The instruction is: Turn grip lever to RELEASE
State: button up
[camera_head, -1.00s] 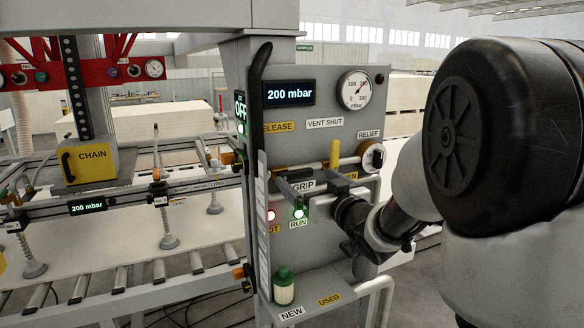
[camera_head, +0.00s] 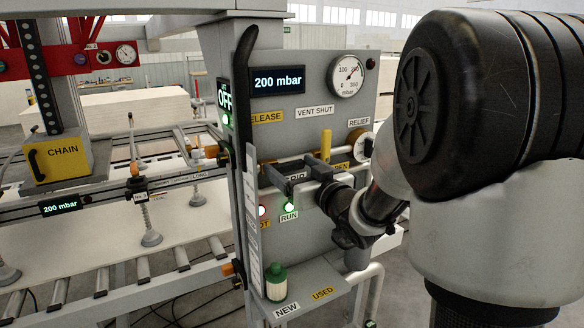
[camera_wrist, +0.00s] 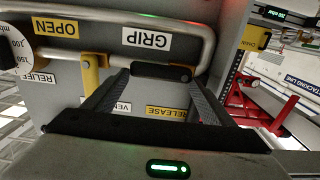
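The control panel (camera_head: 285,140) carries a RELEASE label (camera_head: 267,117) and, lower down, a GRIP label (camera_head: 295,178) partly covered by my gripper (camera_head: 292,172). The wrist view sees the panel upside down. There, a dark horizontal handle (camera_wrist: 160,72), seemingly the grip lever, lies beside the GRIP label (camera_wrist: 147,39). The RELEASE label (camera_wrist: 166,113) is on the opposite side of it. My gripper (camera_wrist: 160,80) is open, with one finger near each end of the handle. I cannot tell whether they touch it. In the head view the lever is largely hidden.
A yellow valve handle (camera_head: 326,145) stands close to my gripper, beside the OPEN label. A metal rail (camera_wrist: 205,40) runs around this part of the panel. A green-capped bottle (camera_head: 276,282) stands on the shelf below. A tall black handle (camera_head: 246,75) rises at the panel's left edge.

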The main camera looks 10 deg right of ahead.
jog(key=c, duration=0.9)
jog(key=shift+c, duration=0.2)
jog(key=shift+n+b, duration=0.3)
jog(key=shift+b, duration=0.35)
jog(key=n+b, duration=0.2)
jog(key=shift+a+r+b, duration=0.2)
jog(key=shift+b, duration=0.2)
jog(key=n+b, duration=0.3)
jog(key=a+r+n+b, duration=0.1)
jog(key=b, duration=0.1)
jog(key=shift+s+r+n, duration=0.1)
jog(key=shift+s+n, duration=0.15)
jog(key=shift+n, duration=0.05)
jog(key=a+n+b, duration=0.1)
jog(key=n+b, duration=0.2)
jog(key=a+n+b, duration=0.1)
jog(key=n+b, duration=0.2)
jog(key=n, duration=0.1)
jog(key=s+a+r+n+b, duration=0.1)
jog(key=n+b, duration=0.2)
jog(key=b, duration=0.1)
jog(key=shift+n, duration=0.4)
jog(key=shift+a, duration=0.1)
jog(key=o, duration=1.5)
